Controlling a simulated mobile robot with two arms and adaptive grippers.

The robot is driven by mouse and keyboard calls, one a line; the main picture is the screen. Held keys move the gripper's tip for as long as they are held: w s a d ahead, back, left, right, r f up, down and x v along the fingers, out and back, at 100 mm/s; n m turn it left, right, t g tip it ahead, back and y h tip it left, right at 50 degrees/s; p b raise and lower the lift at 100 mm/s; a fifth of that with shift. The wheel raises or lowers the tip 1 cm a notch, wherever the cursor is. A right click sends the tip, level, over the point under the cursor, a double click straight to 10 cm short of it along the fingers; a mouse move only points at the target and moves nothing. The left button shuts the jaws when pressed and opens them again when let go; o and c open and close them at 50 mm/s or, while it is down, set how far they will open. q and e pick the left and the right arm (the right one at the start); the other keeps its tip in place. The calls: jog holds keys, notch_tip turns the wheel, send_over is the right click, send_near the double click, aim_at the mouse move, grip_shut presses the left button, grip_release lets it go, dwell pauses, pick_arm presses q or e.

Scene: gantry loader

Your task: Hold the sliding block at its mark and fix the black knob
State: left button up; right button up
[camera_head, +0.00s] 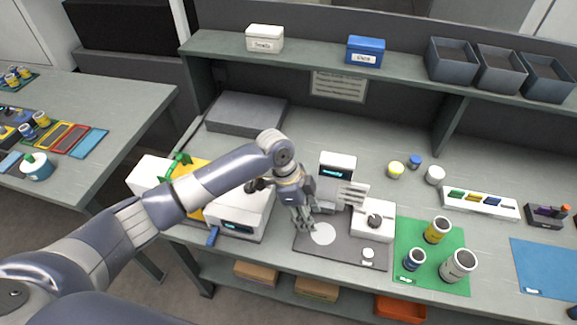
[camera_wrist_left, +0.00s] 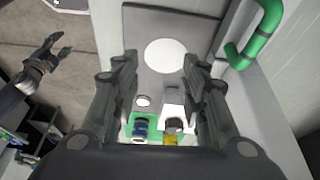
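A white block (camera_head: 372,222) with a black knob (camera_head: 374,220) on it sits at the right of a dark grey plate (camera_head: 345,250). The knob also shows low in the left wrist view (camera_wrist_left: 174,124). I cannot tell a mark for the block. A white disc (camera_head: 322,234) lies on the plate, left of the block. My left gripper (camera_head: 304,226) points down near the plate's left end, apart from block and knob. Its fingers (camera_wrist_left: 158,65) are apart with nothing between them. My right gripper (camera_wrist_left: 52,52) shows only in the left wrist view, fingers spread and empty.
A small machine with a display (camera_head: 337,168) and pale slats stands behind the plate. A white machine (camera_head: 240,212) with green pipework (camera_head: 180,160) is at left. A green mat (camera_head: 430,275) with several jars lies right. A shelf (camera_head: 330,75) runs above the back of the bench.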

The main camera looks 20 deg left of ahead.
pick_arm(q)
jog(key=shift+m+y, duration=0.3)
jog(key=shift+m, duration=0.1)
jog(key=w+a+r, duration=0.4)
jog(key=w, duration=0.1)
jog(key=w+a+r, duration=0.2)
jog(key=w+a, duration=0.1)
jog(key=shift+w+a+r, duration=0.1)
jog(key=shift+r, duration=0.2)
jog(key=shift+a, duration=0.1)
jog(key=b+x, duration=0.5)
jog(key=shift+w+f, duration=0.1)
jog(key=shift+f, duration=0.15)
jog(key=shift+b+x, duration=0.5)
jog(key=shift+x, duration=1.2)
jog(key=shift+r, duration=0.1)
jog(key=shift+d, duration=0.2)
jog(key=shift+c, duration=0.2)
